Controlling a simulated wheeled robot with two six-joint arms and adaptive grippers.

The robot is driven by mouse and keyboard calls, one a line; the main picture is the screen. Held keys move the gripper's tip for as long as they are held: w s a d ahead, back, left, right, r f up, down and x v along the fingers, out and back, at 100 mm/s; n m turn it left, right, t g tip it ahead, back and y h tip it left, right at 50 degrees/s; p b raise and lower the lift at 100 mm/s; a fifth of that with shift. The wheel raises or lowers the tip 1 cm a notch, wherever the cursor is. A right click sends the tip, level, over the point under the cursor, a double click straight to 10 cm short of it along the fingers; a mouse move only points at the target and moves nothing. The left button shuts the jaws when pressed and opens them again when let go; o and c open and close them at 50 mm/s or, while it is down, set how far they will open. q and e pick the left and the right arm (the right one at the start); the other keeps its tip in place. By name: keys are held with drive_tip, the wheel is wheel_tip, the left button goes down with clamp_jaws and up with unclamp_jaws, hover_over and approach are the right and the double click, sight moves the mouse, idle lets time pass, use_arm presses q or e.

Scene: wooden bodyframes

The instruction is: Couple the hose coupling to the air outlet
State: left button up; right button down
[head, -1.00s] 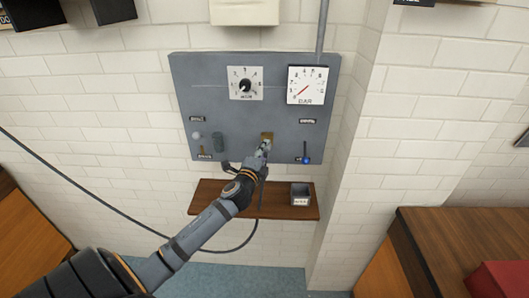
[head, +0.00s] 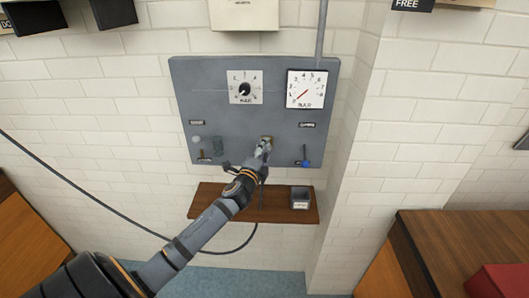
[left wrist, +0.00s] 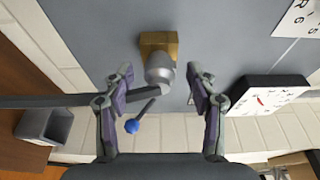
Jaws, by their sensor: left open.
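The brass air outlet block (left wrist: 158,46) is on the grey panel; in the head view (head: 266,138) it shows just above my gripper. A silver cylindrical coupling (left wrist: 160,70) sits against the brass block, in line with it. The dark hose (left wrist: 50,101) runs from the coupling's bent end toward the left of the wrist view, passing behind one finger. In the head view the hose (head: 140,228) hangs below the panel. My left gripper (left wrist: 160,90) is open, one finger on each side of the coupling, with gaps visible. My right gripper is not in view.
A blue-knobbed lever (left wrist: 132,126) is close by the coupling. A white gauge (head: 306,89) and a dial (head: 245,87) are higher on the panel. A wooden shelf (head: 230,205) with a small grey box (head: 300,197) is below.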

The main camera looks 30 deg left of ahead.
use_arm(q)
drive_tip(key=shift+s, duration=0.1)
drive_tip(key=v, duration=1.1)
drive_tip(key=shift+s+d, duration=0.15)
drive_tip(key=shift+s, duration=0.2)
idle(0.4)
